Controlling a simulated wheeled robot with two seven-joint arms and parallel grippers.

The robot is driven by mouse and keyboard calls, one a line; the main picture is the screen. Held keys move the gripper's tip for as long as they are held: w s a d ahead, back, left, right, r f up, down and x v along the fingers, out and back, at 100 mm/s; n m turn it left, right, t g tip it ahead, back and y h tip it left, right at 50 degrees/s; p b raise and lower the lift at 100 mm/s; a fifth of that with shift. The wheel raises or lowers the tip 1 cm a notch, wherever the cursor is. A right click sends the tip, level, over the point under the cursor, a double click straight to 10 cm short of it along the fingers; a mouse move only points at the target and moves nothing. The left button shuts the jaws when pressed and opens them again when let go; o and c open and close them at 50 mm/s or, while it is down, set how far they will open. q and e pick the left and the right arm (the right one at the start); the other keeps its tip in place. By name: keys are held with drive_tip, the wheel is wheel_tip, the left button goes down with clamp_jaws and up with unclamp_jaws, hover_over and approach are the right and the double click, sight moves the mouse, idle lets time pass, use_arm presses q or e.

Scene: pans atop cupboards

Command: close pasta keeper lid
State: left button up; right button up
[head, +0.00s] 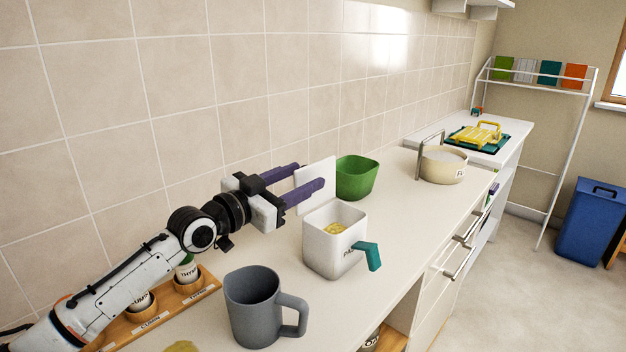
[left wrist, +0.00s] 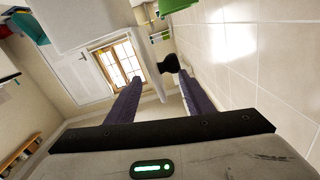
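The pasta keeper (head: 333,252) is a white square container with a teal handle (head: 367,254) and yellow pasta inside. It stands on the counter with its top open. Its white lid (head: 322,170) stands upright at the back edge of the container. My left gripper (head: 311,175) is at the lid with its purple fingers spread apart, one in front of the lid and one behind it. In the left wrist view the gripper (left wrist: 156,88) is also open, with a thin white panel and a black knob (left wrist: 170,62) beyond the fingers. My right gripper is not in view.
A grey mug (head: 254,306) stands in front of the keeper. A green bowl (head: 356,178) is behind it, and a cream pot (head: 443,164) is further right. A wooden spice rack (head: 190,291) lies under my left arm. Tiled wall (head: 160,90) bounds the counter.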

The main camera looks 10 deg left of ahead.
sight(315, 174)
use_arm(q)
drive_tip(key=w, duration=0.1)
drive_tip(key=d+b, duration=0.1)
drive_tip(key=w+f, duration=0.1)
drive_tip(key=shift+w+d, duration=0.25)
drive_tip(key=shift+w, duration=0.1)
drive_tip(key=shift+w+d+r+b, duration=0.2)
drive_tip(key=shift+w+d+b, duration=0.05)
drive_tip(key=shift+b, duration=0.1)
drive_tip(key=shift+w+d, duration=0.15)
drive_tip(key=shift+w, duration=0.15)
drive_tip(key=shift+r, duration=0.1)
clamp_jaws()
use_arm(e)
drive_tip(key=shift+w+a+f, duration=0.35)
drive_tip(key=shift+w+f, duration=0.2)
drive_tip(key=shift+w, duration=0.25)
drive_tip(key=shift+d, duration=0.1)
